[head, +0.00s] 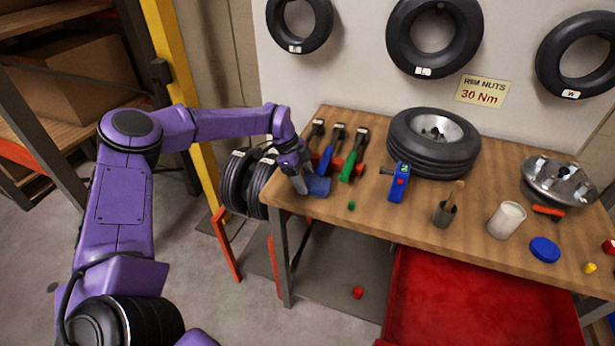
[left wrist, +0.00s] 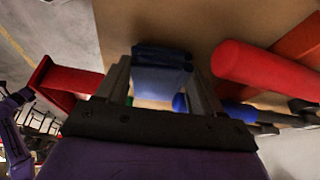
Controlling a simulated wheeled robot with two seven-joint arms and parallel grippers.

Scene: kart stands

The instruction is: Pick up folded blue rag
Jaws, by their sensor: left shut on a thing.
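The folded blue rag (head: 318,187) lies at the left end of the wooden workbench (head: 370,222). My left gripper (head: 302,184) reaches down to it from the left and is shut on it. In the left wrist view the rag (left wrist: 161,66) sits between the two fingers of the gripper (left wrist: 162,88). I cannot tell whether the rag is clear of the bench top. My right gripper is in neither view.
A blue device (head: 399,183), a wheel (head: 434,140) and a white cup (head: 506,220) stand further right.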

